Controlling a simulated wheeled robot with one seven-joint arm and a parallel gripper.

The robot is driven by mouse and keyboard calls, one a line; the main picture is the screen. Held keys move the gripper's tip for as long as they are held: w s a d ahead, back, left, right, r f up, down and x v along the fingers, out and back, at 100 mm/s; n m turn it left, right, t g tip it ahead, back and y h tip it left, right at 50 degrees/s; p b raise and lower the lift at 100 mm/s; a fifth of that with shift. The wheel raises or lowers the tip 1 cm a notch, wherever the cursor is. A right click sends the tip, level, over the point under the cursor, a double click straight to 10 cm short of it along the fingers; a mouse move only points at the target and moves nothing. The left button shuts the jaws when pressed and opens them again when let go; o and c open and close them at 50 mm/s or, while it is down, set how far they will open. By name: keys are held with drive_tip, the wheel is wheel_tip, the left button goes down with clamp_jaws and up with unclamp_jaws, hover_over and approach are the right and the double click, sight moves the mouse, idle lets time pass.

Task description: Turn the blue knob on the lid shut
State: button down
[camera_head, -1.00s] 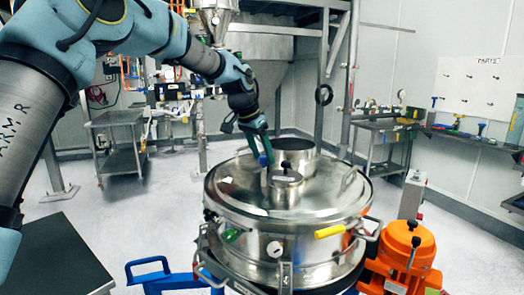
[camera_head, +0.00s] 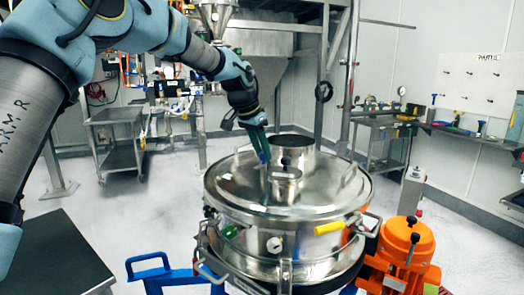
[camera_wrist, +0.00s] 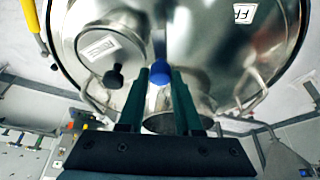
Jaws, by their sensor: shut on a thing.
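The round steel lid (camera_head: 235,185) tops the sifter in the head view and also fills the upper part of the wrist view (camera_wrist: 200,60). The blue knob (camera_wrist: 159,72) shows between the tips of my gripper (camera_wrist: 160,80) in the wrist view. In the head view the gripper (camera_head: 263,158) reaches down to the lid just left of a small hatch with a black knob (camera_head: 286,162). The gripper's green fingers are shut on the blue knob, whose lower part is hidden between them.
A steel cylinder (camera_head: 290,142) rises from the lid behind the hatch. A yellow handle (camera_head: 329,228) sticks out at the sifter's front right. An orange motor unit (camera_head: 405,250) stands to the right, and a blue frame (camera_head: 150,275) is at the lower left.

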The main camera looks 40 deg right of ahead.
drive_tip(key=shift+s+n+b, duration=0.1)
drive_tip(key=shift+n+b, duration=0.2)
drive_tip(key=shift+n, duration=0.1)
drive_tip(key=n+t+b, duration=0.1)
drive_tip(key=n, duration=0.2)
drive_tip(key=shift+s+f+t, duration=0.1)
drive_tip(key=shift+t, duration=0.2)
drive_tip(key=n+t, duration=0.1)
drive_tip(key=n, duration=0.1)
drive_tip(key=n+y+b, duration=0.1)
drive_tip(key=n, duration=0.2)
drive_tip(key=shift+s+d+t, duration=0.1)
drive_tip(key=shift+d+t, duration=0.05)
drive_tip(key=shift+t, duration=0.25)
drive_tip(key=n+y, duration=0.1)
drive_tip(key=n, duration=0.3)
drive_tip(key=shift+d+r+n+t+y, duration=0.1)
drive_tip(key=shift+r+n+t+y, duration=0.1)
drive_tip(key=shift+n+t+y, duration=0.2)
drive_tip(key=n+y+p, duration=0.1)
drive_tip(key=n+p, duration=0.1)
drive_tip(key=n, duration=0.2)
drive_tip(key=shift+y, duration=0.3)
drive_tip(key=shift+f+n, duration=0.1)
drive_tip(key=shift+n, duration=0.2)
drive_tip(key=c, duration=0.6)
unclamp_jaws()
